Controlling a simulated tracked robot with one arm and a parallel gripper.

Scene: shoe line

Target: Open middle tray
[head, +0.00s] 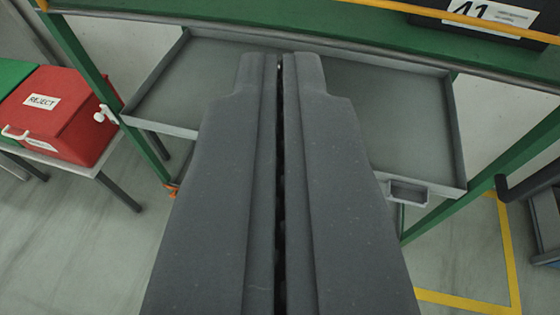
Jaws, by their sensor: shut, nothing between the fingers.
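My gripper (281,62) is shut and empty, its two dark grey fingers side by side and pointing away from me. A shallow grey tray (418,110) with low walls sits in the green frame, below the green top, and its inside shows. The visible parts of the tray are empty. A small grey handle (408,191) is on its front edge, right of my fingers. My gripper covers the middle of the tray and of its front edge. I cannot tell whether the fingers touch it, or which tray in the stack it is.
A red bin (58,118) labelled REJECT, with a green bin (14,76) beside it, stands on a low table at left. Green frame posts (90,62) slant down on both sides. A dark box (490,18) is on the green top. Yellow floor lines (470,300) run at lower right.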

